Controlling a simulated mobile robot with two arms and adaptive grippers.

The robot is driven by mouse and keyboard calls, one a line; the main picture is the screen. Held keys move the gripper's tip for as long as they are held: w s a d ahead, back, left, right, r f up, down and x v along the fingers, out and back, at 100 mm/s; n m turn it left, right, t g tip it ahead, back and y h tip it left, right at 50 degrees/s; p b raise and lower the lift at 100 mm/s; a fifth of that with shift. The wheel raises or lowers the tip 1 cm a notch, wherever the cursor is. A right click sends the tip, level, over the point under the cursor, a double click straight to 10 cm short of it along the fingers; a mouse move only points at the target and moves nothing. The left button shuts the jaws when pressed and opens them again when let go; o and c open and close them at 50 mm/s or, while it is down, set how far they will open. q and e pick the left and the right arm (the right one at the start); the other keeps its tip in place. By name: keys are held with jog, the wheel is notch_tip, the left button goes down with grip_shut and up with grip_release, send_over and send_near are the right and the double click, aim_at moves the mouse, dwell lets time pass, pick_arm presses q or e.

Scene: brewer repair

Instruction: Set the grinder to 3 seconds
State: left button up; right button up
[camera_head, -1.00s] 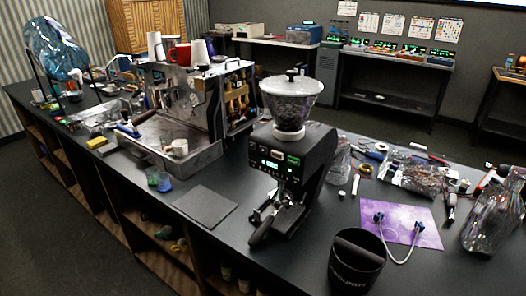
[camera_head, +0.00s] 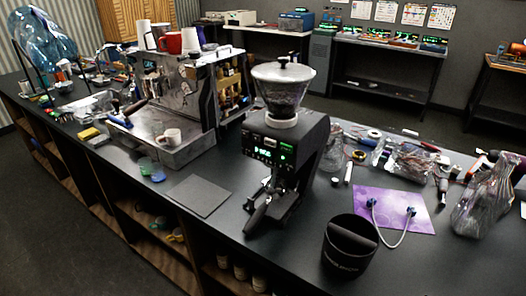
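The black grinder (camera_head: 287,150) stands upright on the dark counter, near the middle of the head view. The digits are too small to read. A portafilter with a dark handle (camera_head: 257,214) shows at the grinder's front, below the panel. Neither of my grippers is in view.
An espresso machine (camera_head: 172,100) with cups on top stands left of the grinder. A dark flat mat (camera_head: 200,195) lies in front.

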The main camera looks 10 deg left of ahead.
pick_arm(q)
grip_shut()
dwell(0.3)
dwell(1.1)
